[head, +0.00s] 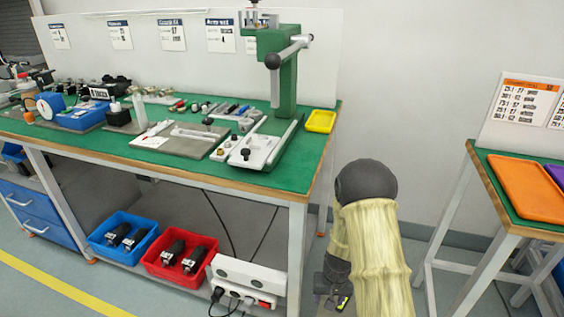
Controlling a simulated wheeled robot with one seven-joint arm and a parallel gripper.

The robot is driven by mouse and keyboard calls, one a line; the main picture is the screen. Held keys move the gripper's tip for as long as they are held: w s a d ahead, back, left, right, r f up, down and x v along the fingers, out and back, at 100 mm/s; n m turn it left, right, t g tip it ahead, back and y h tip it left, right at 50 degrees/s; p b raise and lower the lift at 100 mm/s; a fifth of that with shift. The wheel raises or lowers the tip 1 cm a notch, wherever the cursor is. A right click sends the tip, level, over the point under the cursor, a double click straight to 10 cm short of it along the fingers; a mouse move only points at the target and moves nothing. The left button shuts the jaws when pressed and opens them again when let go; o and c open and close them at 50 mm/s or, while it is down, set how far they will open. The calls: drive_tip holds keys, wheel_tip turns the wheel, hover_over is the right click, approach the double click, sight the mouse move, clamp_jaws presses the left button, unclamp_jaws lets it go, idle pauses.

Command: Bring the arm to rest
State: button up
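My arm (372,240), in a pale yellow ribbed cover with a dark rounded joint on top, stands folded in the gap between the green workbench (135,160) and the right-hand table (508,227). Its dark lower end, with my gripper (338,300), hangs low beside the cover, near the bottom edge of the picture. It is small and partly hidden, and I cannot make out whether its fingers are open. I see nothing held in it.
A green press (285,75) and a yellow tray (321,121) stand on the workbench among several parts. Below are a blue bin (105,252), a red bin (160,270) and a power strip (240,285). The right-hand table holds an orange tray (527,190).

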drive_tip(key=s+r+t+p, duration=0.1)
drive_tip(key=s+r, duration=0.4)
drive_tip(key=r, duration=0.4)
drive_tip(key=s+r+p, duration=0.1)
drive_tip(key=s+r, duration=0.4)
drive_tip(key=r, duration=0.5)
drive_tip(key=s+r+t+p, duration=0.1)
drive_tip(key=s+r, duration=0.4)
drive_tip(key=r, duration=0.4)
drive_tip(key=w+p+v, duration=0.2)
drive_tip(key=p+v, duration=1)
drive_tip(key=w+r+p+v, duration=0.1)
drive_tip(key=w+p+v, duration=0.2)
drive_tip(key=p+v, duration=0.9)
drive_tip(key=w+a+r+p+v, duration=0.1)
drive_tip(key=w+p+v, duration=0.2)
drive_tip(key=p+v, duration=0.9)
drive_tip(key=shift+w+d+r+n+p, duration=0.2)
drive_tip(key=shift+d+r+n+p, duration=0.15)
drive_tip(key=shift+p, duration=0.65)
drive_tip(key=shift+a+f, duration=0.1)
